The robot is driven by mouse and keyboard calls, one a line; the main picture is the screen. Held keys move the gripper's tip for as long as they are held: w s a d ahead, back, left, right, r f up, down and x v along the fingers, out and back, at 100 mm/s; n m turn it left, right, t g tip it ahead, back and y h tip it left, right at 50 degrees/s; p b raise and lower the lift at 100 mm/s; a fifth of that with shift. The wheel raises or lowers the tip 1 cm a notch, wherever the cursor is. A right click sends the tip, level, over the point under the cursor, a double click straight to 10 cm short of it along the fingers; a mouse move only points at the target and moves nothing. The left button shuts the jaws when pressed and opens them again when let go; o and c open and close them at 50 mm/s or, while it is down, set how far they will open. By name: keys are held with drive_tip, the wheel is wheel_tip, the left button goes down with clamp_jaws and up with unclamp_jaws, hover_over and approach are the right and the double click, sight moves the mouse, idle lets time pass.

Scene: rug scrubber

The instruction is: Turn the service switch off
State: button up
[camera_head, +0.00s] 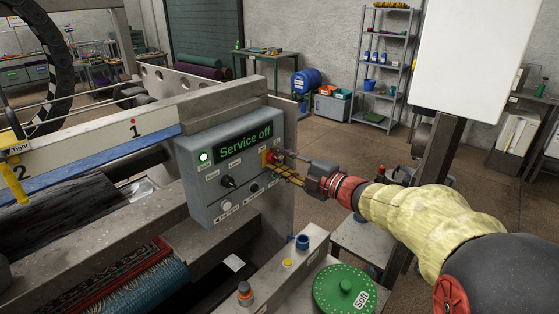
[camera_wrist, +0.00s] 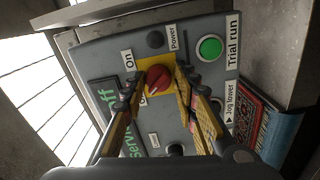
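The service switch is a red rotary knob (camera_wrist: 157,79) on a yellow plate, on the grey control box (camera_head: 208,201). In the wrist view its plate carries an "On" label and a second label that is partly hidden. The box's display (camera_head: 244,142) reads "Service off" in green. My gripper (camera_head: 279,163) is at the right end of the box's face, by the switch. In the wrist view my gripper (camera_wrist: 157,76) has its fingers apart, one on each side of the knob, with narrow gaps showing. The knob's exact pointing angle is hard to read.
The box also carries a lit green button (camera_head: 203,156), a black selector knob (camera_head: 228,182) and smaller controls. Below stand a green round lid marked "Soft" (camera_head: 333,291) and a blue cap (camera_head: 302,242). A grey post (camera_head: 438,165) stands behind my arm.

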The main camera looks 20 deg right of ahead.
drive_tip(key=o, duration=0.3)
drive_tip(key=shift+o, duration=0.2)
drive_tip(key=v, duration=1.2)
